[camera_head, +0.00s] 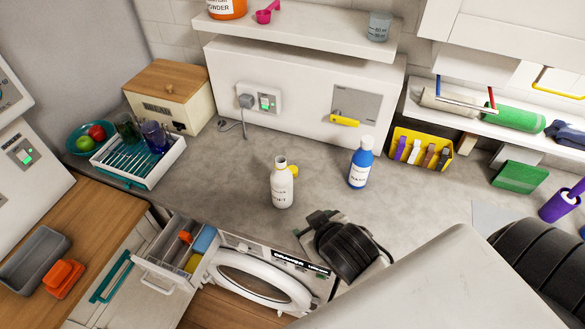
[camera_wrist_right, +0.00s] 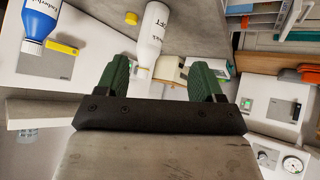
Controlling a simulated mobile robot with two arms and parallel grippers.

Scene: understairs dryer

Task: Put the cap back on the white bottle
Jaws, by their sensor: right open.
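The white bottle (camera_head: 282,186) stands upright on the grey counter. Its neck is bare and pale, with no yellow cap on it. A small yellow cap (camera_head: 294,170) lies just behind and right of it, partly hidden by the bottle. In the right wrist view the cap (camera_wrist_right: 131,18) is beside the white bottle (camera_wrist_right: 152,38), apart from it. My right gripper (camera_head: 318,219) is in front and right of the bottle. Its green fingers (camera_wrist_right: 158,80) are spread, with nothing held; the bottle's neck shows beyond them. My left gripper is not in view.
A blue bottle (camera_head: 360,165) with a white cap stands to the right. The open drawer (camera_head: 168,265) and washer (camera_head: 262,280) are below the counter front. Counter left of the bottle is clear.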

